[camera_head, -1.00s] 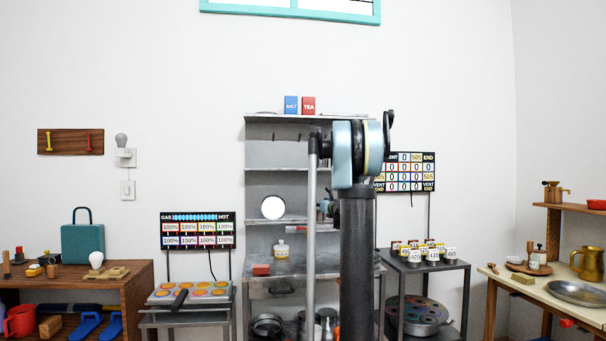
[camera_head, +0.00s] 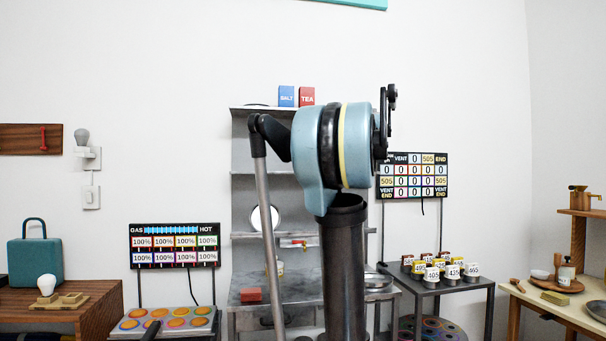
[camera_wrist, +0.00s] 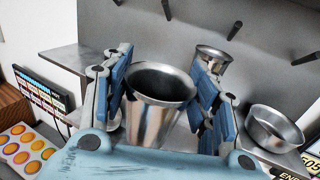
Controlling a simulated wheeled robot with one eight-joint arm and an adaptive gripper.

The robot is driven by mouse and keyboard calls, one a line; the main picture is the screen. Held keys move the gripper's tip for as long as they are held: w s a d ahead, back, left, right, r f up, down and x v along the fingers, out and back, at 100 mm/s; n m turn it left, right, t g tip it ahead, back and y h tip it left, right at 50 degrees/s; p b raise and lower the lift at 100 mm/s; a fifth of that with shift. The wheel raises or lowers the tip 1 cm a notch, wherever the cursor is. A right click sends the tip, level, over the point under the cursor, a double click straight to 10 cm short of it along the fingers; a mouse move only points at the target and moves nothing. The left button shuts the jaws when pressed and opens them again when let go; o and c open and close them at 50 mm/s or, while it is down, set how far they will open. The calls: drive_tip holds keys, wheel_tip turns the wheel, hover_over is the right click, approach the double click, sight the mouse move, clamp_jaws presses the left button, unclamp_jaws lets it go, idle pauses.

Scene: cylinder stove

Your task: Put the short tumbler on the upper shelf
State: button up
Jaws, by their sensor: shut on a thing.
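My gripper (camera_wrist: 158,108) is shut on a steel tumbler (camera_wrist: 150,122) in the wrist view, with a blue-padded finger on each side. The tumbler is open-topped, tapers downward and looks empty. A shelf board (camera_wrist: 75,56) with pegs on the wall above it lies behind the tumbler. A second steel cup (camera_wrist: 213,62) and a steel bowl (camera_wrist: 272,128) stand to the right. I cannot tell whether the held tumbler touches the shelf. In the head view, the shelf unit (camera_head: 243,150) stands behind my arm, which hides the gripper and tumbler.
Salt (camera_head: 287,96) and tea (camera_head: 307,96) boxes stand on the unit's top board. A round white disc (camera_head: 264,219) and a red block (camera_head: 251,295) are lower down. Display panels (camera_head: 175,245) (camera_head: 413,176) flank the unit. Bare shelf shows left of the tumbler.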

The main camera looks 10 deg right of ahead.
drive_tip(key=shift+f+x, duration=0.6)
drive_tip(key=shift+x, duration=2.4)
drive_tip(key=shift+f+x, duration=0.55)
drive_tip(key=shift+x, duration=2.45)
drive_tip(key=shift+f+x, duration=0.6)
drive_tip(key=shift+x, duration=2.4)
drive_tip(key=o, duration=1.1)
drive_tip(key=shift+f, duration=0.1)
drive_tip(key=shift+c, duration=0.2)
drive_tip(key=shift+s, duration=0.15)
drive_tip(key=v, duration=1.1)
drive_tip(key=shift+s+d, duration=0.15)
drive_tip(key=shift+s, duration=0.2)
